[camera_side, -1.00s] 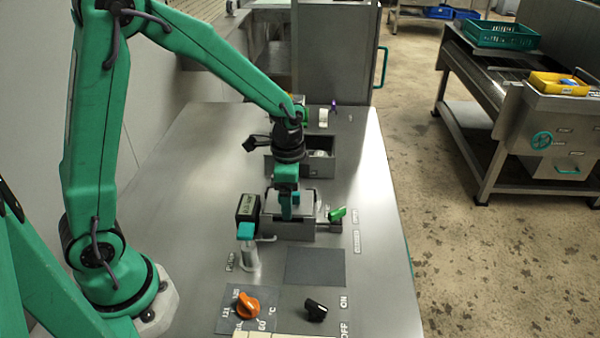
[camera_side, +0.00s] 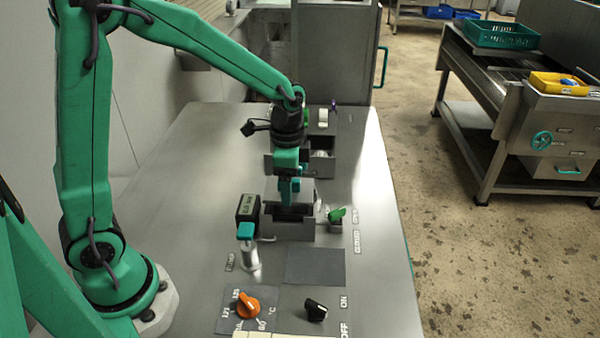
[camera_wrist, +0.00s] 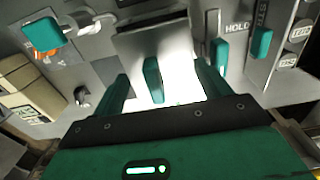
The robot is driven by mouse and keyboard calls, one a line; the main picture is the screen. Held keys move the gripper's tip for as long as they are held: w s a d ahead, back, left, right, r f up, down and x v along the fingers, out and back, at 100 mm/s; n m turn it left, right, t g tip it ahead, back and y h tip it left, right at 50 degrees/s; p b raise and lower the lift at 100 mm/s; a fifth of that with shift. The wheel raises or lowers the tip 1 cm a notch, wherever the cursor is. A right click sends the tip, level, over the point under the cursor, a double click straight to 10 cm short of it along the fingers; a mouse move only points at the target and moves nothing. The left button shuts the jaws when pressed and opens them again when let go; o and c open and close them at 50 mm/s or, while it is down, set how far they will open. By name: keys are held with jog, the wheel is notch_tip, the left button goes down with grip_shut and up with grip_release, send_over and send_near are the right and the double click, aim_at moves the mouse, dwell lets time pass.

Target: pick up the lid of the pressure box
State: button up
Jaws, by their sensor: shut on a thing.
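My gripper (camera_side: 288,192) is shut on the lid of the pressure box and holds it up over the box. The lid's grey plate (camera_side: 304,191) shows partly behind my gripper in the side view. In the wrist view the lid's teal handle (camera_wrist: 153,80) stands between the teal fingers of my gripper (camera_wrist: 161,84), with a bright plate under it. The pressure box (camera_side: 288,229) is a grey metal box on the steel bench. Its dark inside shows below my gripper.
A green lever (camera_side: 337,214) sits right of the box. Another open metal box (camera_side: 320,162) is behind. An orange knob (camera_side: 247,305) and black knob (camera_side: 315,310) are in front, beyond a dark bare square (camera_side: 315,266).

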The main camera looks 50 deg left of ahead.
jog(key=s+d+r, duration=0.6)
jog(key=d+r, duration=0.1)
jog(key=d, duration=0.2)
jog(key=shift+s+d+r, duration=0.2)
jog(key=shift+s+d, duration=0.05)
jog(key=shift+d, duration=0.1)
dwell(0.3)
jog(key=s+d+f, duration=0.6)
jog(key=d, duration=0.4)
jog(key=shift+s+f, duration=0.25)
jog(key=shift+f, duration=0.15)
jog(key=shift+a, duration=0.1)
send_over(315, 265)
notch_tip(315, 265, down, 7)
jog(key=shift+f, duration=0.1)
jog(key=shift+f, duration=1.9)
jog(key=shift+f, duration=0.15)
